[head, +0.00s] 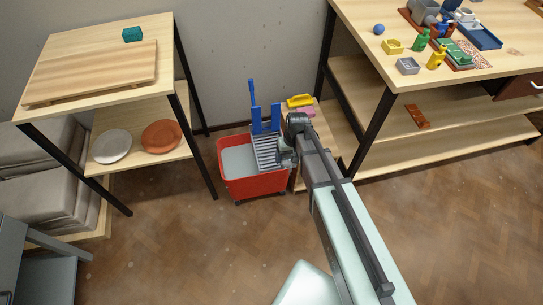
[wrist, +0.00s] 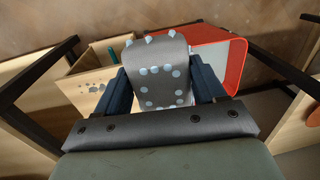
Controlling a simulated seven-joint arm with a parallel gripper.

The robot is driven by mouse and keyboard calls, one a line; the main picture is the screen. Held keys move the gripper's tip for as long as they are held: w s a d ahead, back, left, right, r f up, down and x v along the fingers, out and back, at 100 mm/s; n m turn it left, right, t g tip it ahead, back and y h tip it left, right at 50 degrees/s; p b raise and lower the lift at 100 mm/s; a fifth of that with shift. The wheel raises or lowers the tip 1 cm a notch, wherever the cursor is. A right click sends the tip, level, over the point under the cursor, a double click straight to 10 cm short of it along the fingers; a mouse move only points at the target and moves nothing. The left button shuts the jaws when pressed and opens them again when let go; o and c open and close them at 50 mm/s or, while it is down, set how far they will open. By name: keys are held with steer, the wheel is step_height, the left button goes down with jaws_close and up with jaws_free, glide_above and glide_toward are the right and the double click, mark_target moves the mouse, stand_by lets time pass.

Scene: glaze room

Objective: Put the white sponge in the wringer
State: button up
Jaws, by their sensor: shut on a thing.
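The red bucket (head: 253,187) stands on the floor with pale grey water inside. The wringer, a grey slatted basket (head: 264,152) with blue uprights and handle (head: 252,93), sits at its right side. My gripper (head: 287,158) is at the wringer's right edge. In the head view the sponge is mostly hidden by my gripper. The red bucket rim (wrist: 238,62) lies behind it.
A low wooden stand with a yellow sponge-like item (head: 300,101) and a pink one (head: 306,113) adjoins the bucket's right. A shelf with plates (head: 161,136) stands left. A cluttered workbench (head: 365,45) stands right. The floor in front is clear.

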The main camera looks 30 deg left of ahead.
steer(key=w+a+f+n, duration=0.1)
steer(key=a+f, duration=0.5)
steer(key=n, duration=0.4)
glide_toward(273, 157)
steer(key=shift+m+t+h, duration=0.3)
steer(key=shift+t+h, duration=0.1)
steer(key=shift+s+a+f, duration=0.1)
steer(key=shift+a+f, duration=0.05)
steer(key=shift+f, duration=0.9)
steer(key=shift+s+a+f, duration=0.15)
steer(key=shift+a+f, duration=0.05)
steer(key=shift+f, duration=0.85)
steer(key=shift+s+a+f, duration=0.1)
steer(key=shift+a+f, duration=0.05)
steer(key=shift+f, duration=0.9)
steer(key=shift+f, duration=0.15)
steer(key=o, duration=0.9)
steer(key=shift+o, duration=0.2)
step_height(273, 157, up, 12)
steer(key=shift+r, duration=0.2)
